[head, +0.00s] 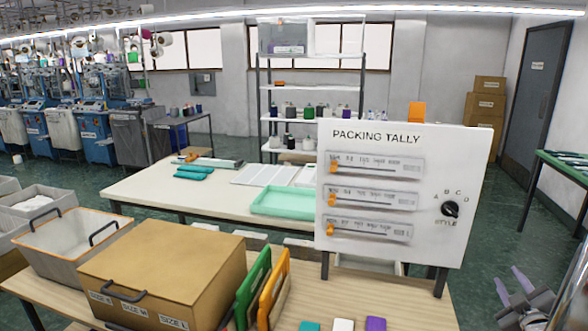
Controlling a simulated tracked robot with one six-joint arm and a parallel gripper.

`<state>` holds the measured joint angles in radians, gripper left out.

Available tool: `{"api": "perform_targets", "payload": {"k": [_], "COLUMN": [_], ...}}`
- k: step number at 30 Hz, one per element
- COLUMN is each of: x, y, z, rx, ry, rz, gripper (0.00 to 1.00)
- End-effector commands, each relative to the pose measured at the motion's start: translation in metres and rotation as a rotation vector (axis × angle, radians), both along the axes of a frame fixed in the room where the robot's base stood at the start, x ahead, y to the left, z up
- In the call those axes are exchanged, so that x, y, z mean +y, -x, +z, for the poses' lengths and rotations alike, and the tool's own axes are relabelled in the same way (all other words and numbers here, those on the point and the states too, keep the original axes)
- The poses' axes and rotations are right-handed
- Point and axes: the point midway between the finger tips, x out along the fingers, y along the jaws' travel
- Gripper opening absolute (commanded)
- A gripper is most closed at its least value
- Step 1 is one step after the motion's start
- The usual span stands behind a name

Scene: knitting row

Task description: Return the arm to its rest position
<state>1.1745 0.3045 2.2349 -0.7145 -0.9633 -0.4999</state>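My gripper (507,276) is at the lower right edge of the head view, over the green floor. Its two pale purple fingers point up and to the left, with a gap between them. No object shows between the fingers. It is apart from the wooden table and to the right of the packing tally board (376,143). The rest of my arm is mostly cut off by the frame's edge.
The white board has several sliders and a style knob (450,209). On the wooden table (425,309) are a brown box (165,262), green and orange panels (274,287) and small coloured blocks. Behind is a white table (140,190) with a teal tray (283,201). A green-edged table (560,165) stands right.

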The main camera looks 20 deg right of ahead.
Motion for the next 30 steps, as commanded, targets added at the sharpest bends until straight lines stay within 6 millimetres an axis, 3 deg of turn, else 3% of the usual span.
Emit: {"api": "perform_targets", "payload": {"k": [11,16,23,30], "x": [-0.013,-0.004,0.038,0.108], "y": [0.038,0.062,0.074,0.074], "z": [-0.061,-0.084,-0.094,-0.089], "rx": [0.123,0.193,0.271,0.347], "ry": [-0.243,-0.398,-0.586,-0.757], "rz": [-0.188,-0.315,-0.446,-0.534], "gripper": [0.31,0.31,0.31,0.31]}}
